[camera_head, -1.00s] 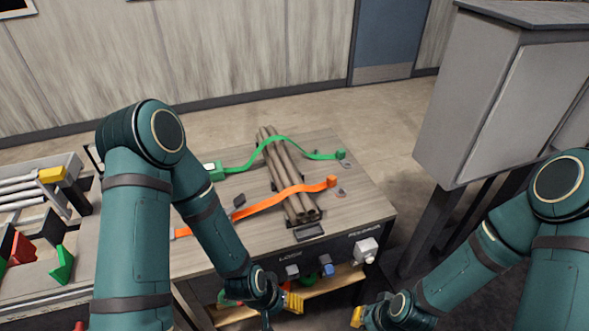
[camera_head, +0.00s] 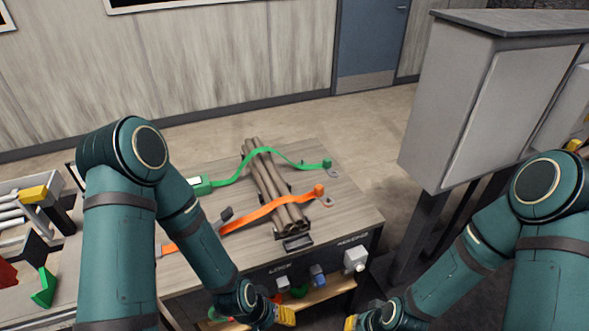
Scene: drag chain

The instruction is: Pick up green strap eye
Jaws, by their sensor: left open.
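The green strap (camera_head: 228,179) runs over a bundle of brown tubes (camera_head: 268,185) on the table. Its green eye end (camera_head: 327,164) lies at the strap's right end, beside a small metal plate on the tabletop. My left gripper (camera_head: 286,316) is open, low in front of the table, well apart from the green eye; only its yellow fingertip area shows at the bottom edge. My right gripper (camera_head: 350,323) is also at the bottom edge, mostly out of view, its jaw state unclear.
An orange strap (camera_head: 262,208) crosses the tubes nearer to me, ending at an orange eye (camera_head: 319,190). Knobs and a white switch (camera_head: 355,259) sit on the table's front panel. A grey cabinet (camera_head: 465,110) stands at the right. The tabletop's right part is clear.

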